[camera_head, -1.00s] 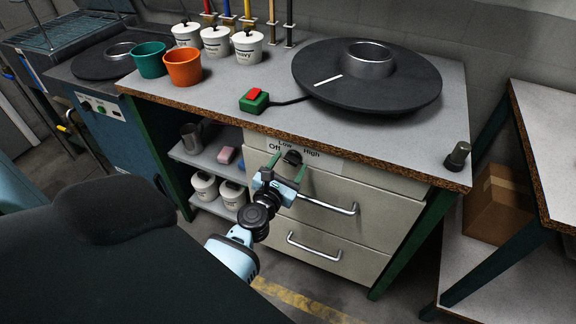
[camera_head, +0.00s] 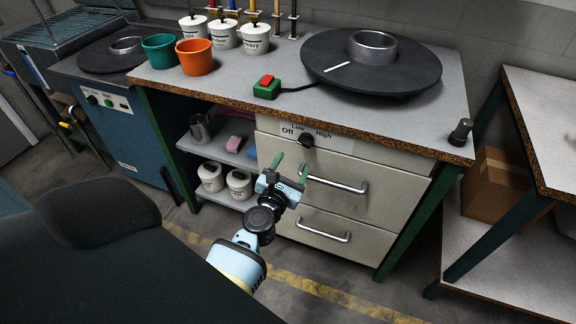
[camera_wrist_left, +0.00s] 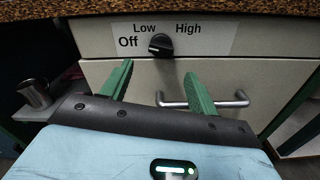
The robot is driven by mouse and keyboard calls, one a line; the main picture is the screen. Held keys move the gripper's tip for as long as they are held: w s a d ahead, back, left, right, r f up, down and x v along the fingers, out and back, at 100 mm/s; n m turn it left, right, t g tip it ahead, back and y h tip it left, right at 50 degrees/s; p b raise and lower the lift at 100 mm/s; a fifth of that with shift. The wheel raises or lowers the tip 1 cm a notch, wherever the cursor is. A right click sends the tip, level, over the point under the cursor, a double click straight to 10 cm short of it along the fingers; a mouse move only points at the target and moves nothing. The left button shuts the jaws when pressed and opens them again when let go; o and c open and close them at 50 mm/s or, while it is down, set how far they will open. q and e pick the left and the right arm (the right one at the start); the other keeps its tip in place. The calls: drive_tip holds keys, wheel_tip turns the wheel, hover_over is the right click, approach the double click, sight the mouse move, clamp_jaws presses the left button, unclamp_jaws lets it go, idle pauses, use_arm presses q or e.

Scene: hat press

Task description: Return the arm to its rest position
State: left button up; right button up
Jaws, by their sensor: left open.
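My left gripper (camera_head: 291,170) is open and empty in front of the drawer cabinet, below the black knob (camera_head: 306,140). In the left wrist view its two green fingers (camera_wrist_left: 157,85) stand apart with nothing between them. The knob (camera_wrist_left: 160,44) sits beyond them on a plate marked Off, Low and High, apart from the fingers. My left arm (camera_head: 245,240) reaches in from the lower left. My right gripper is not seen.
The upper drawer handle (camera_head: 335,184) is close to the right of my gripper. The bench (camera_head: 240,95) above carries a black round plate (camera_head: 372,62), a red-buttoned green box (camera_head: 267,87) and cups. A shelf with white pots (camera_head: 239,184) is at left. The floor in front is clear.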

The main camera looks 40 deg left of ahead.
use_arm(q)
drive_tip(key=shift+w, duration=0.2)
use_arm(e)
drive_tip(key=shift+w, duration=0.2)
use_arm(q)
drive_tip(key=shift+s, duration=0.1)
drive_tip(key=s+d+f+n+g+h+p, duration=0.2)
drive_tip(key=s+d+n+g+p, duration=0.1)
drive_tip(key=s+n, duration=0.8)
drive_tip(key=s+d+f+n+g+h+p, duration=0.2)
drive_tip(key=s+d+n+g+p, duration=0.1)
drive_tip(key=s+n, duration=0.8)
drive_tip(key=s+d+f+n+g+h+p, duration=0.2)
drive_tip(key=s+d+n+p, duration=0.2)
drive_tip(key=s+n, duration=0.8)
drive_tip(key=s+d, duration=0.1)
drive_tip(key=s, duration=0.4)
drive_tip(key=shift+s+f+g, duration=0.25)
drive_tip(key=shift+f+g, duration=0.1)
drive_tip(key=shift+g, duration=0.05)
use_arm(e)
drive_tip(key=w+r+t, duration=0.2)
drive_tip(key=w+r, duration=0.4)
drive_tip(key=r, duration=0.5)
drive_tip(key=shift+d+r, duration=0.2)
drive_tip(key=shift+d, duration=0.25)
use_arm(q)
drive_tip(key=shift+d, duration=0.1)
